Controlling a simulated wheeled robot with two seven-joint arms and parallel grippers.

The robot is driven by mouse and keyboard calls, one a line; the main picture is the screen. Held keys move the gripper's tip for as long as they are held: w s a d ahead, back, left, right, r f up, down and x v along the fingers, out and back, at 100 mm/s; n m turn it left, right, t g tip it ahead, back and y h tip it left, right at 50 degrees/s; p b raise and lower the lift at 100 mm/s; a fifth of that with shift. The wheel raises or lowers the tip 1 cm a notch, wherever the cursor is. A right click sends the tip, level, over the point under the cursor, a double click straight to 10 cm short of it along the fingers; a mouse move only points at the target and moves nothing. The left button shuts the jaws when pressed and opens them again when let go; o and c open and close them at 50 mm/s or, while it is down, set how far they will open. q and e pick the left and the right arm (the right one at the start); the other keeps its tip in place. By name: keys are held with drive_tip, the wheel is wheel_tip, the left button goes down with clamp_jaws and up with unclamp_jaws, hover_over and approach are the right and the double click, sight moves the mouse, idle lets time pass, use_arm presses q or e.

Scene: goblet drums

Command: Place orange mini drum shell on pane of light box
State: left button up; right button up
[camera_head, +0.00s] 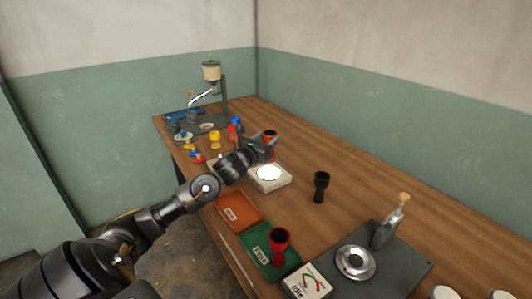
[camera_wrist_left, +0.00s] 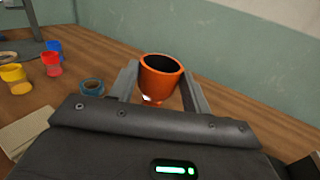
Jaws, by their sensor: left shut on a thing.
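The orange mini drum shell (camera_head: 270,133) is a goblet with a dark open mouth. My left gripper (camera_head: 268,145) is shut on it, with a finger on each side. In the left wrist view the shell (camera_wrist_left: 161,76) sits roughly upright between the fingertips of my gripper (camera_wrist_left: 163,90); its lower part is mostly hidden. The light box (camera_head: 272,184) is a pale box with a bright round pane (camera_head: 269,173) on top, bare. In the head view the gripper and shell appear just beyond the box; their height above the table is hard to tell. My right gripper is not in view.
A black goblet (camera_head: 320,186) stands right of the light box. An orange tray (camera_head: 238,210) and a green tray (camera_head: 258,260) holding a red goblet (camera_head: 279,246) are nearer. Small coloured cups, including a yellow one (camera_head: 215,140), stand beyond. A blue ring (camera_wrist_left: 91,86) lies near the shell.

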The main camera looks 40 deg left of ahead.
use_arm(q)
drive_tip(key=f, duration=0.1)
drive_tip(key=w+a+f, duration=0.2)
drive_tip(key=f, duration=0.1)
drive_tip(key=shift+w, duration=0.15)
drive_tip(key=shift+w+a+f, duration=0.1)
drive_tip(key=shift+w+f, duration=0.05)
drive_tip(key=shift+f, duration=0.15)
wheel_tip(320, 180, down, 4)
drive_tip(key=shift+w+a+r+p, duration=0.1)
drive_tip(key=shift+p, duration=0.3)
drive_tip(key=o, duration=1)
drive_tip(key=shift+c, duration=0.2)
drive_tip(key=shift+r, duration=0.1)
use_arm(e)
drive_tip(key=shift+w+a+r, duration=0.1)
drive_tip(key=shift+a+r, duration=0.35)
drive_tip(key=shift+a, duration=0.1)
